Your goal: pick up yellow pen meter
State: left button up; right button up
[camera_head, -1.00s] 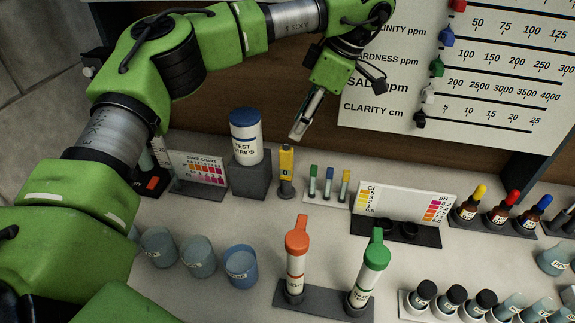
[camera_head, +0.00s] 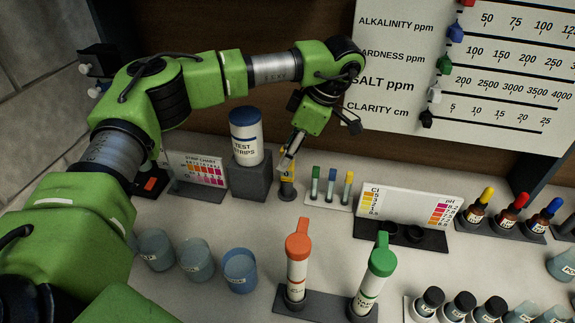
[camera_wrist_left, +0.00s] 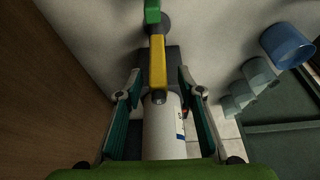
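The yellow pen meter (camera_head: 287,187) stands upright in a small dark holder, right of the test strips bottle on its grey block. My left gripper (camera_head: 288,157) is right above it in the head view and hides its upper part. In the left wrist view the yellow pen meter (camera_wrist_left: 157,62) lies between the two spread fingers of my left gripper (camera_wrist_left: 159,77), with a gap on both sides. The gripper is open and empty. My right gripper is not in view.
The test strips bottle (camera_head: 246,138) stands close left of the pen meter. Several small vials (camera_head: 331,187) stand in a rack to its right. Orange-capped (camera_head: 297,265) and green-capped (camera_head: 372,275) tubes stand in front, with blue cups (camera_head: 240,270) at front left.

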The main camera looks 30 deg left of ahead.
aim_at(287, 172)
pick_arm(q)
jog(key=x, duration=0.2)
jog(key=p+x, duration=0.1)
jog(key=shift+a+f+p, duration=0.25)
jog(key=shift+a+p, duration=0.05)
jog(key=shift+a, duration=0.05)
jog(key=shift+a+f, duration=0.2)
jog(key=shift+f, duration=0.3)
grip_shut()
jog(key=shift+d+r, duration=0.1)
jog(key=shift+r, duration=0.05)
